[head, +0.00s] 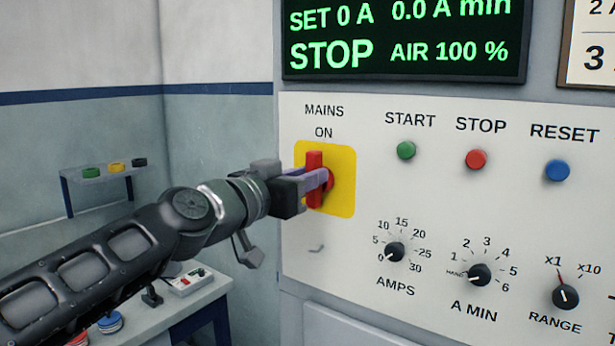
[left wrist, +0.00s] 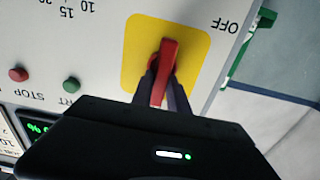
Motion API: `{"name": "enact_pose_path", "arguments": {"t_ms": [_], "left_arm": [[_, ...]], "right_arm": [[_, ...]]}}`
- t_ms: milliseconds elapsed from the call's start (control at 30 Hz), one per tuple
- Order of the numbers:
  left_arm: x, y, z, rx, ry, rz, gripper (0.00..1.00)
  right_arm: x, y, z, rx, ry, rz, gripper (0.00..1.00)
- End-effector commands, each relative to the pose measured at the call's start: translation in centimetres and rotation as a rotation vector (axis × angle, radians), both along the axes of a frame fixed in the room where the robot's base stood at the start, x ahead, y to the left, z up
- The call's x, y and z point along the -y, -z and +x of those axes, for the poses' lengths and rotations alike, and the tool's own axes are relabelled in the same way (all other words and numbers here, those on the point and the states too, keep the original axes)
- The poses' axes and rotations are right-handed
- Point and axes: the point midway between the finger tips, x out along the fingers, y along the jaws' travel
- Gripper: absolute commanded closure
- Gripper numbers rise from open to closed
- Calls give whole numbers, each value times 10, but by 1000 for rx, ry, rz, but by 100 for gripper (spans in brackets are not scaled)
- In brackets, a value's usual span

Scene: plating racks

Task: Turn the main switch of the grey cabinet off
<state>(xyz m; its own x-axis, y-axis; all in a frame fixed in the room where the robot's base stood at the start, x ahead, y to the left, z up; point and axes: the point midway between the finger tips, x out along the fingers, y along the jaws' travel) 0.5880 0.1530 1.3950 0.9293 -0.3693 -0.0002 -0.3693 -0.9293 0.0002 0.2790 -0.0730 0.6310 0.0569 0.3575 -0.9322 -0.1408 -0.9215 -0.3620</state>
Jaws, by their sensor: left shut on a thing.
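The main switch is a red handle (head: 314,163) on a yellow plate (head: 343,202), under the words MAINS and ON on the grey cabinet's white panel (head: 350,262). The handle stands about upright, its top toward ON. My left gripper (head: 318,179) comes from the left and is shut on the handle. In the left wrist view the picture is turned about upside down; the two fingers (left wrist: 163,88) sit on either side of the red handle (left wrist: 170,50). The word OFF (left wrist: 227,27) shows beside the plate there. In the head view my gripper hides that spot.
Green START (head: 406,150), red STOP (head: 476,159) and blue RESET (head: 557,170) buttons lie right of the switch. Several black knobs, such as AMPS (head: 395,252), sit below. A green-lettered display (head: 400,40) is above.

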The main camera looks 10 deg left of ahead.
Motion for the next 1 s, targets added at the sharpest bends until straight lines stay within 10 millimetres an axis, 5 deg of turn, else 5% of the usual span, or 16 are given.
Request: {"name": "enact_pose_path", "arguments": {"t_ms": [467,1000], "left_arm": [[-2,1,1,-38,-1,-95,100],[-8,3,3,-200,-1,-507,100]], "right_arm": [[0,4,0,0,0,0,64],[0,14,0,1,0,0,64]]}}
